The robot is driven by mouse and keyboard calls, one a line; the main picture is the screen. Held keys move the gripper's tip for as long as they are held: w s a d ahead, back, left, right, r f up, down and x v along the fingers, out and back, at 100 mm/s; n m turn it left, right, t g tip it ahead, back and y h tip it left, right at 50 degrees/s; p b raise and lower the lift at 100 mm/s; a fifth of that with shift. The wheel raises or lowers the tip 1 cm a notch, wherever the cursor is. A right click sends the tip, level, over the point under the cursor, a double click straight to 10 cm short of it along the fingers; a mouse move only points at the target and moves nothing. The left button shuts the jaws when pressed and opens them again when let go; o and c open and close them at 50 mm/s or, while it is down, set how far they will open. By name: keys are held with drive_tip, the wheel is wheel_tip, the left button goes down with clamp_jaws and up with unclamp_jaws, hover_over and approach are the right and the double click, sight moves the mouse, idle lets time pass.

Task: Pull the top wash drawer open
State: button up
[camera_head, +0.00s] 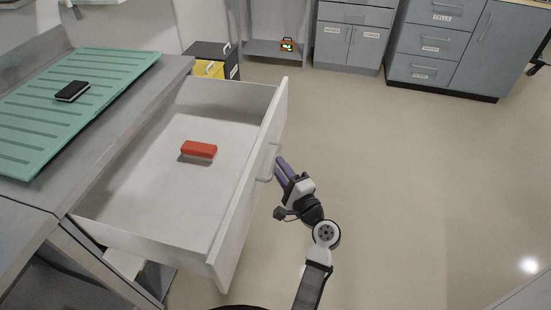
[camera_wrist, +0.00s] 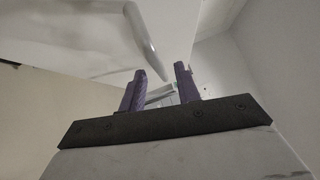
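The top wash drawer (camera_head: 250,185) is a white drawer that stands far out from under the steel counter, its inside in full view. Its bar handle (camera_head: 268,165) is on the outer face of the front and also shows in the wrist view (camera_wrist: 145,40). My gripper (camera_head: 281,166) is just right of the handle in the head view. In the wrist view its two purple fingers (camera_wrist: 160,80) stand apart with a gap between them, and the handle shows beyond the fingertips. I see no clear grasp on it; whether a finger touches it I cannot tell.
A red block (camera_head: 199,149) lies in the drawer. A green ribbed mat (camera_head: 110,65) with a dark block (camera_head: 73,91) lies on the counter (camera_head: 55,190). A cart with a yellow bin (camera_head: 209,69) stands behind the drawer. Grey-blue cabinets (camera_head: 433,45) line the back. The floor at right is clear.

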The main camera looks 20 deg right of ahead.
sight(275, 163)
drive_tip(key=shift+x, duration=1.6)
clamp_jaws()
